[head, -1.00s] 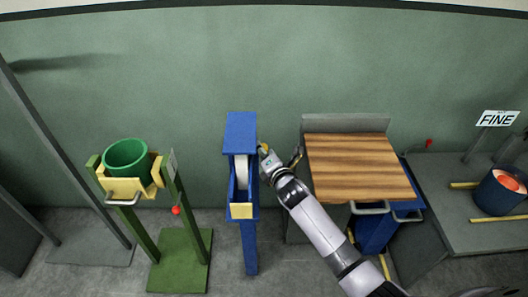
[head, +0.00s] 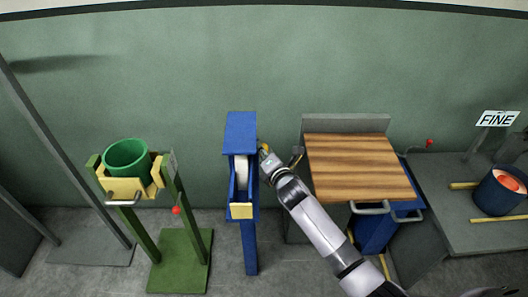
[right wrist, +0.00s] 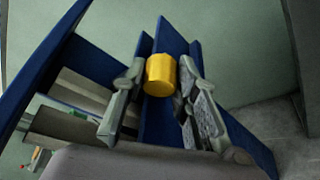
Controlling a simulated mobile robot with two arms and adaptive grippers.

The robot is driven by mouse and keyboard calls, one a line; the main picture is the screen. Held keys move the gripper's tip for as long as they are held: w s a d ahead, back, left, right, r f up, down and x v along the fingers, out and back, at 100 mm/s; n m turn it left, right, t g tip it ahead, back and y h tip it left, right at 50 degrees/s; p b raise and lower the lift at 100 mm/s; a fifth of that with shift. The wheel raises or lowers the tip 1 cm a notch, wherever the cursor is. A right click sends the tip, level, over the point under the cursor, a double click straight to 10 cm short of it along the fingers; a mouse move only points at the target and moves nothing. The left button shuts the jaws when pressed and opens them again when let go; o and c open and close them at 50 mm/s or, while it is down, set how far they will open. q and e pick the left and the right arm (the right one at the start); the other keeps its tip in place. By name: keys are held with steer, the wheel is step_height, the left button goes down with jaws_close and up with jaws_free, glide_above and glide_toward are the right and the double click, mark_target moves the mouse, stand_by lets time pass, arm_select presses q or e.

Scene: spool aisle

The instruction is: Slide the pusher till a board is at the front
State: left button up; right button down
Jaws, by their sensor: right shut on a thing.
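The blue dispenser (head: 240,130) stands on a blue post left of my right arm. Pale white pieces, which may be the boards, show in its channel (head: 242,172), and a yellow plate (head: 242,211) is at its near end. My right gripper (head: 264,152) is at the dispenser's right side. In the right wrist view its two fingers (right wrist: 160,72) are shut on the yellow knob (right wrist: 160,80), which I take for the pusher's handle, beside the blue wall (right wrist: 170,125). I cannot tell how far the pusher is along the channel. My left gripper is not in view.
A green stand with a green cup (head: 127,158) is at the left. A wooden-topped station (head: 358,165) is close right of my right arm. A grey bench (head: 440,215) with a blue pot (head: 500,192) is at the far right. Floor is clear beside the dispenser post.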

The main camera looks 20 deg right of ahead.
steer(key=s+a+p, duration=0.3)
steer(key=s, duration=0.7)
steer(key=shift+s+f+p, duration=0.2)
steer(key=shift+s+p, duration=0.05)
steer(key=shift+p, duration=0.05)
steer(key=c, duration=1.7)
jaws_free()
steer(key=shift+s, duration=0.1)
steer(key=o, duration=0.5)
steer(key=shift+r, duration=0.15)
steer(key=shift+c, duration=0.2)
